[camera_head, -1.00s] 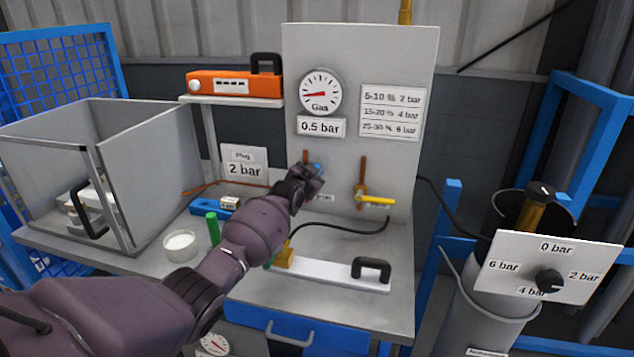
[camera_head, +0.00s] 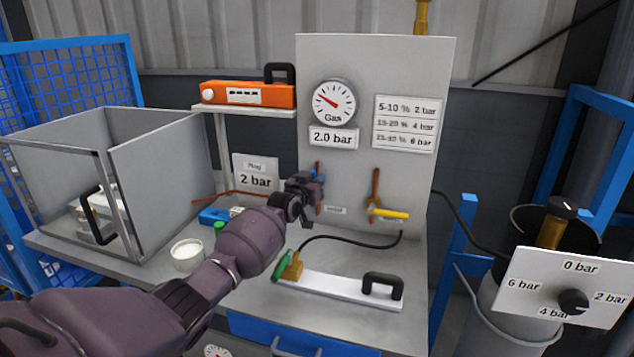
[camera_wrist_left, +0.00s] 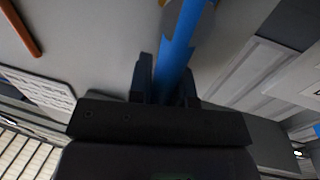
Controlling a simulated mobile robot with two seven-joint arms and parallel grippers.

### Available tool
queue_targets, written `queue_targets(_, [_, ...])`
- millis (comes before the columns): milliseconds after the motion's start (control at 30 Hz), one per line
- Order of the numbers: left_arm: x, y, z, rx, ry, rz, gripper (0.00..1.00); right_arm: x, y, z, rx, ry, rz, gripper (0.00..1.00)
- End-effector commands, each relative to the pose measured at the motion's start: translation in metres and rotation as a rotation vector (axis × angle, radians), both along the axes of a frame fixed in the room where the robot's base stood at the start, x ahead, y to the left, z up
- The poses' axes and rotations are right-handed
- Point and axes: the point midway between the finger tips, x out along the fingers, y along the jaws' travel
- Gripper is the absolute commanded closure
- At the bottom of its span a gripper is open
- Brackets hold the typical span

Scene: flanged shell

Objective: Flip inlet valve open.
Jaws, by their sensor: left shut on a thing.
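The valve body is mostly hidden by the gripper. A second valve has a yellow handle (camera_head: 390,213), lying across the right pipe. The round gas gauge (camera_head: 334,103) is above, with a 2.0 bar display (camera_head: 333,138) under it. My right gripper is not in view.
A white plate with a black handle (camera_head: 340,291) and a black hose lie on the bench below the panel. An open-topped grey box (camera_head: 165,158) and a white dish (camera_head: 187,255) are left. A pressure dial board (camera_head: 560,288) stands right.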

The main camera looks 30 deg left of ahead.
Motion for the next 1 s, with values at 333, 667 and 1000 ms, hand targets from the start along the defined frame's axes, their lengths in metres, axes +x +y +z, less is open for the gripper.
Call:
queue_targets(333, [0.000,0.000,0.000,-0.009,-0.002,0.000,0.77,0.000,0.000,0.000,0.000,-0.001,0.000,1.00])
queue_targets(667, [0.000,0.000,0.000,-0.005,-0.001,0.000,0.56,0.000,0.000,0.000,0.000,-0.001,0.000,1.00])
queue_targets(1000, [-0.020,-0.001,0.002,-0.006,-0.002,0.000,0.56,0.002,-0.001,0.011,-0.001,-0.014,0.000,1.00])
